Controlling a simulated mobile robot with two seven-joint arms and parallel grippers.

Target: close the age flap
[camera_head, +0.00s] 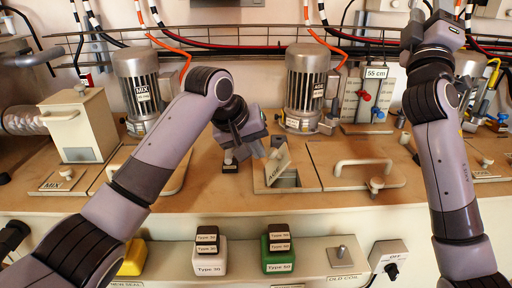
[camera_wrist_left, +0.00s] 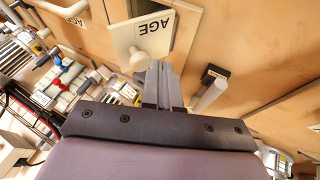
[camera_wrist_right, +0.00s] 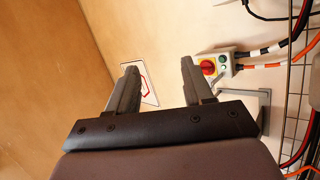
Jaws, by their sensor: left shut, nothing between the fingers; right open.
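The AGE flap (camera_head: 277,166) is a small cream plate lettered AGE, raised and tilted above a square opening (camera_head: 285,183) in the wooden worktop. In the left wrist view the flap (camera_wrist_left: 152,25) shows its lettering and a pale round knob (camera_wrist_left: 152,47). My left gripper (camera_head: 260,151) is shut and empty, just beside the flap on its upper left; its fingers (camera_wrist_left: 161,68) show near the knob, and I cannot tell whether they touch it. My right gripper (camera_wrist_right: 157,72) is open and empty, raised towards the back wall, away from the flap.
The AGE motor (camera_head: 304,88) stands behind the flap and the MIX motor (camera_head: 140,88) to the left. A handled lid (camera_head: 350,178) lies right of the opening. A small dark-based post (camera_head: 230,165) stands left of it.

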